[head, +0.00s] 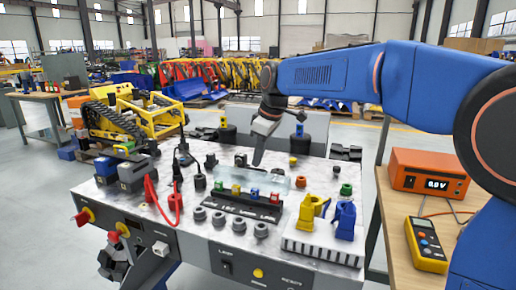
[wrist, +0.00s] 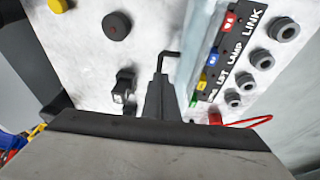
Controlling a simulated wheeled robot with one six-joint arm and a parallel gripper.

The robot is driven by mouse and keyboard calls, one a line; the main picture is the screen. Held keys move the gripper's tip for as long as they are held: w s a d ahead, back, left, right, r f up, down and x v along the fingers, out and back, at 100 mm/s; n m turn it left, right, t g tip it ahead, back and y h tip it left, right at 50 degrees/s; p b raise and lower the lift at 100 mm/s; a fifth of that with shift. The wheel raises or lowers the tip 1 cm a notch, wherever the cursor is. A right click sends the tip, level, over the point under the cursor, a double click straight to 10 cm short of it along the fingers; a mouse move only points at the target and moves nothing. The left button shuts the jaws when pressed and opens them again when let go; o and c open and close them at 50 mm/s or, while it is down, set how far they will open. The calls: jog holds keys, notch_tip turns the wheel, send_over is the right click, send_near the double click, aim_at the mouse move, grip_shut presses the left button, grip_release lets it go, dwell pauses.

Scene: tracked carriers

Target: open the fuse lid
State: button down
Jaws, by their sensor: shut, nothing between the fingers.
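The clear fuse lid (head: 275,181) shows in the head view as a pale see-through panel along the far side of the fuse block (head: 238,208). Its exact angle is hard to tell. In the wrist view the lid (wrist: 196,38) is a glassy strip left of the coloured fuses (wrist: 214,60), which look uncovered. My gripper (head: 258,160) is shut and empty, pointing down just behind the lid. In the wrist view my gripper (wrist: 160,85) is beside the lid; a thin black bent rod (wrist: 170,54) shows at its tip. I cannot tell whether anything touches.
Grey round sockets (head: 239,225) line the block's near side. Red cables (head: 152,192) and black plugs stand to the left. A yellow clamp (head: 309,214) and a blue clamp (head: 346,220) stand right on a white ribbed base. An orange meter (head: 428,174) sits on the side table.

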jog(key=shift+w+f, duration=0.1)
jog(key=shift+f, duration=0.25)
jog(key=shift+w+d+f+g, duration=0.2)
jog(key=shift+w+f+g, duration=0.15)
jog(key=shift+w+f, duration=0.1)
jog(key=shift+w+d+f+g, duration=0.15)
jog(key=shift+w+f+g, duration=0.2)
jog(key=shift+w, duration=0.1)
jog(key=shift+r, duration=0.15)
